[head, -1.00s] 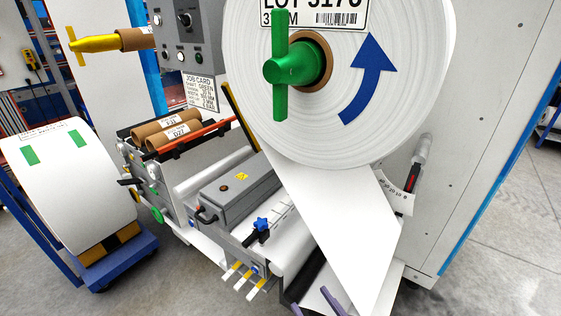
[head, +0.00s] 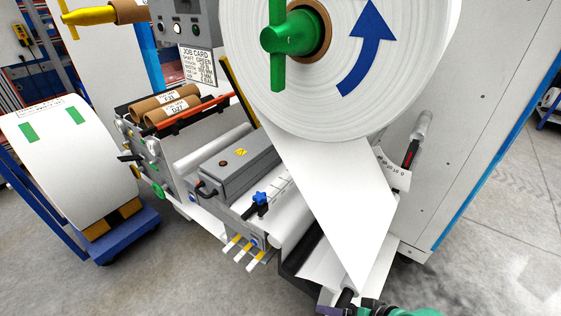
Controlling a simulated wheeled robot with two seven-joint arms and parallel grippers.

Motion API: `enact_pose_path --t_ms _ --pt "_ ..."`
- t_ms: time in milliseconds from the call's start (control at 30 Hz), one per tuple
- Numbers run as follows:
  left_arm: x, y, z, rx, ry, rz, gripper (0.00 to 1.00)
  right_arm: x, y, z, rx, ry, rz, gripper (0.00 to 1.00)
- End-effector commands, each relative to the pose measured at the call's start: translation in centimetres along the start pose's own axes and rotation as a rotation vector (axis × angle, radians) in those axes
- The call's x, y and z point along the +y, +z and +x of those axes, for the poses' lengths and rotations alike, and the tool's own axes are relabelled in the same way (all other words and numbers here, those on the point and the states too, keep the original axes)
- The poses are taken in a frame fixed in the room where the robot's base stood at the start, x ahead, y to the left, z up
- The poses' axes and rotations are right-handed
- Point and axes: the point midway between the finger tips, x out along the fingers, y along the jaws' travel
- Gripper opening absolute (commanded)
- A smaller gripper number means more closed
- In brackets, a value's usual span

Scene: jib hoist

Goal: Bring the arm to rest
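A purple finger (head: 328,311) with dark and green parts to its right shows at the bottom edge. It seems to be my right gripper, its arm coming in from the right. It lies just below the lower tip of the hanging white web (head: 335,215). Most of it is cut off, so its opening and any contact are hidden. My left gripper is out of view. No jib hoist shows. The large white roll (head: 400,70) is on a shaft with a green handle (head: 277,45) and carries a blue curved arrow (head: 366,45).
The grey machine (head: 235,170) has a blue knob (head: 260,197) and yellow-tipped levers (head: 237,247). Cardboard cores (head: 165,103) lie in its rack. Another roll (head: 65,165) sits on a blue cart (head: 130,235) at left. A white cabinet (head: 470,130) stands right. Floor is clear at lower right.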

Motion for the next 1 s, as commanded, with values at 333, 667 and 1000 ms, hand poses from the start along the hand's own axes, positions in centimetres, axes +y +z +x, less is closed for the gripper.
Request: enact_pose_path --t_ms 333,667,1000 --pt "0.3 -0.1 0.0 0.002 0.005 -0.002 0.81 10.3 0.1 -1.6 -0.173 0.471 -0.411 0.81" --pt "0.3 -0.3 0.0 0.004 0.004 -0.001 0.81 19.2 7.8 10.4 -0.251 0.471 -0.402 0.81" --pt "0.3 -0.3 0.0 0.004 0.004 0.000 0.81 29.9 25.5 15.2 -0.357 0.479 -0.400 0.81"
